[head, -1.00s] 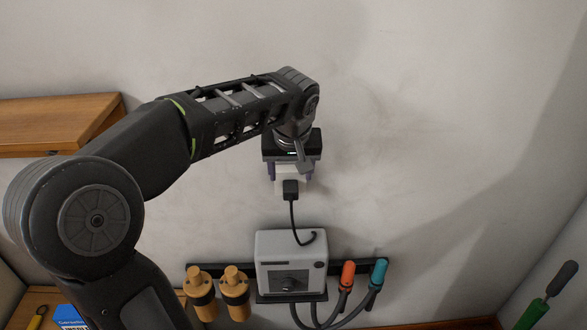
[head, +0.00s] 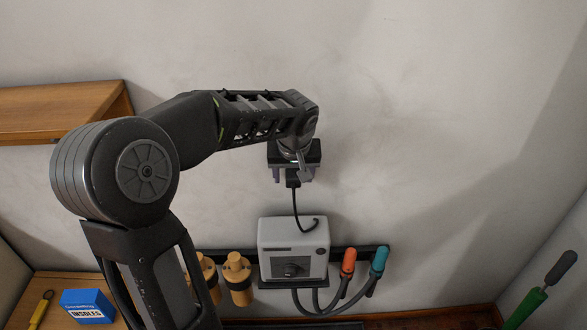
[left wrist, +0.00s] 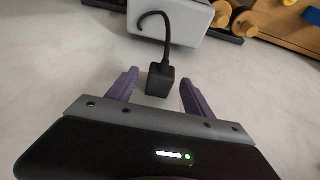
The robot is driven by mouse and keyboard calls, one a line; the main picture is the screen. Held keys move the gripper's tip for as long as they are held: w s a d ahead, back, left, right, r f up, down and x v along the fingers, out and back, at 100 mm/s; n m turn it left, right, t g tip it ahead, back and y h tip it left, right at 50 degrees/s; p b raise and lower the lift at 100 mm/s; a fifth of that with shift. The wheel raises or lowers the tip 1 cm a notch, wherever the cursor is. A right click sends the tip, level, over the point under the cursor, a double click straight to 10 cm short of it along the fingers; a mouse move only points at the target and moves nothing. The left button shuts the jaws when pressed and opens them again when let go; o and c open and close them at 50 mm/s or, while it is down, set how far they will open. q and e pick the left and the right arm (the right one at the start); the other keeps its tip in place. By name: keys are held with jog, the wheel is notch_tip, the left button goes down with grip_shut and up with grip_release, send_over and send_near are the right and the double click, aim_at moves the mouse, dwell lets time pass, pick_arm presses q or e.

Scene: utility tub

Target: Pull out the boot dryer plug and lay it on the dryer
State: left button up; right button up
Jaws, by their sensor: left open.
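The black plug (head: 293,178) is near the wall above the boot dryer (head: 293,236), its cable curving down to the dryer's top. In the left wrist view the plug (left wrist: 160,80) lies between my two purple fingers, with a gap on each side. My left gripper (head: 294,174) is open around it, not closed on it. The outlet is hidden behind my gripper, so I cannot tell whether the plug is seated. The grey-white dryer also shows in the left wrist view (left wrist: 190,22). My right gripper is out of view.
The dryer sits on a black rail with an orange-tipped hose (head: 348,262) and a teal-tipped hose (head: 380,259) at its right. Wooden shoe forms (head: 238,272) hang at its left. A blue insoles box (head: 88,307) lies lower left; a wooden shelf (head: 60,110) juts out upper left.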

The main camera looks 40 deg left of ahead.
pick_arm(q)
jog(key=shift+c, duration=0.6)
grip_shut()
